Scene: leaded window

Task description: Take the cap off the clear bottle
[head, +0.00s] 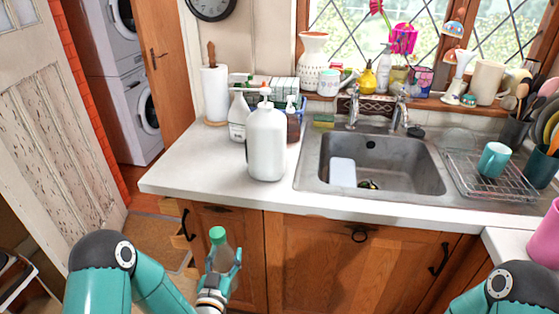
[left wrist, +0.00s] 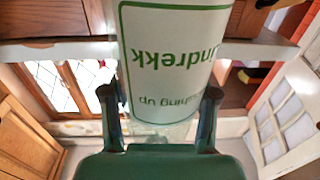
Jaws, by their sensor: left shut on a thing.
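The clear bottle (head: 222,256) is held in front of the counter, below its front edge, roughly upright. Its green cap (head: 217,235) is on its top. My left gripper (head: 223,262) is shut around the bottle's body, below the cap. In the left wrist view the bottle (left wrist: 175,60) fills the middle, with a green-framed label whose lettering appears upside down. The two fingers of my left gripper (left wrist: 160,105) stand on either side of it. The cap cannot be made out in that view. Part of my right arm shows at the lower right of the head view; its gripper is out of frame.
A white pump bottle (head: 266,145) stands near the front of the counter (head: 190,165), with smaller bottles behind. The sink (head: 382,165) and a drying rack (head: 492,172) with a teal mug are to the right. Wooden cupboards (head: 320,262) lie behind the held bottle.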

